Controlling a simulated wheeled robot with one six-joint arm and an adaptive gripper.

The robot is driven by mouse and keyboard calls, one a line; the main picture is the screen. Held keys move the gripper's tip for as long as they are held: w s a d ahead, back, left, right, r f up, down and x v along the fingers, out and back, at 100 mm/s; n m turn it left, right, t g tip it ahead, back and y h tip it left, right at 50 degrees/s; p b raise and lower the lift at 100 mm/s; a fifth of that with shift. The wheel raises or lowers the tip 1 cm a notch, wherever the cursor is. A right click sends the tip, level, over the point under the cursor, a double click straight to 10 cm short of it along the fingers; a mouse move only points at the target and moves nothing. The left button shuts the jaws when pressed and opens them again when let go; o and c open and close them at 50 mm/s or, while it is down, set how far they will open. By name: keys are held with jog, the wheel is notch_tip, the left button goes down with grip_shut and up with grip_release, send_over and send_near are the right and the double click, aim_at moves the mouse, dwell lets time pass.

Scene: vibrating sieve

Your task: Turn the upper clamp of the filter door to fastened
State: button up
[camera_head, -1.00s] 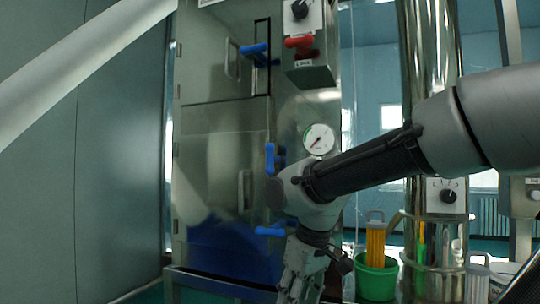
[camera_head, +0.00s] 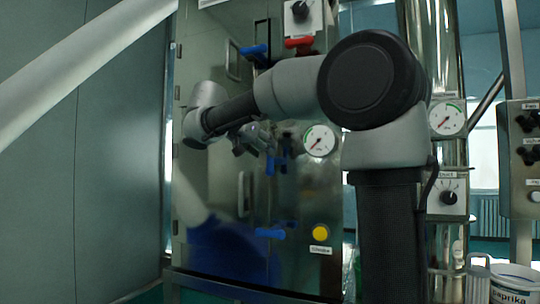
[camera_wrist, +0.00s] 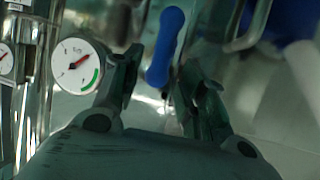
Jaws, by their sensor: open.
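The upper clamp (camera_head: 271,164) of the lower cabinet door is a blue handle standing roughly upright at the door's right edge, partly behind my gripper in the head view. The lower clamp (camera_head: 270,233) is a blue handle lying level. My gripper (camera_head: 262,140) is in front of the cabinet, just above and beside the upper clamp. In the wrist view, my gripper (camera_wrist: 160,85) is open and a blue handle (camera_wrist: 166,46) shows between and beyond its fingers. I cannot tell whether the fingers touch it.
A round gauge (camera_head: 319,140) sits right of the clamps and also shows close to one finger in the wrist view (camera_wrist: 80,65). The door's grip (camera_head: 241,190) stands to the left. Another blue handle (camera_head: 254,50) is above. A yellow button (camera_head: 320,232) sits lower right.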

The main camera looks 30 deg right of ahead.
aim_at(272, 159)
jog(key=x, duration=0.5)
grip_shut()
